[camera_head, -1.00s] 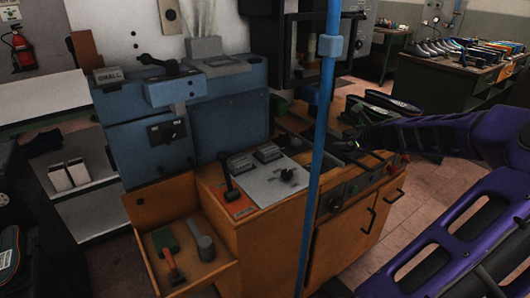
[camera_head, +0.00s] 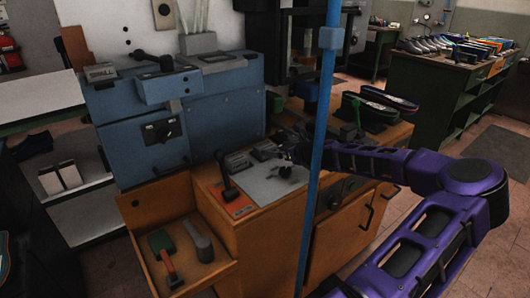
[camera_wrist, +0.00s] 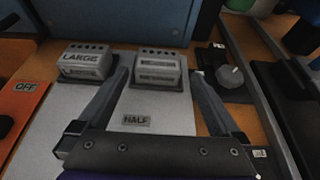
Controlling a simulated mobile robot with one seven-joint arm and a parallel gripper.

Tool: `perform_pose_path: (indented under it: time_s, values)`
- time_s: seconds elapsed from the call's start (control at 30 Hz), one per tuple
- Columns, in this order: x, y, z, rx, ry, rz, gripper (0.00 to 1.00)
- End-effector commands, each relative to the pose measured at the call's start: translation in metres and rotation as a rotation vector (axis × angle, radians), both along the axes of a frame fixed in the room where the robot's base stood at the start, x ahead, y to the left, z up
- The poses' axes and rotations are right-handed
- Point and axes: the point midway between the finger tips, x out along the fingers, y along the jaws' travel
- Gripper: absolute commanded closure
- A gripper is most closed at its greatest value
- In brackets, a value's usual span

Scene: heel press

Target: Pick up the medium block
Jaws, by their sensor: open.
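Two grey blocks sit side by side at the back of the light metal plate on the orange cabinet. In the wrist view, the left block (camera_wrist: 84,62) reads LARGE. The right block (camera_wrist: 160,70) has no readable label; it is likely the medium block, and it also shows in the head view (camera_head: 265,151). My gripper (camera_wrist: 158,80) is open and empty, with its fingers spread to either side of this right block in the picture. I cannot tell whether they touch it. In the head view my gripper (camera_head: 292,158) is small and dark above the plate.
A SMALL block (camera_head: 101,74) rests on the blue machine (camera_head: 225,105). A lever (camera_head: 224,170) stands left of the plate (camera_head: 268,188). A round grey knob (camera_wrist: 231,76) is just right of my right finger. A blue pole (camera_head: 315,170) crosses the head view.

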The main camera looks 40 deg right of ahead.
Motion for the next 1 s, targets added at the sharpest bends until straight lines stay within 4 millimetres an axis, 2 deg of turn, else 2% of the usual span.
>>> perform_pose_path:
  time_s: [0.1,0.33,0.6,0.9,1.0]
  values:
    - [0.015,-0.001,-0.006,0.001,0.0,0.002,0.0]
    - [0.03,-0.002,-0.012,0.0,0.001,0.002,0.0]
    - [0.066,-0.004,-0.025,-0.001,0.0,0.001,0.0]
    - [0.07,-0.005,-0.026,-0.001,0.0,-0.001,0.0]
    - [0.07,-0.005,-0.026,-0.001,0.0,0.0,0.16]
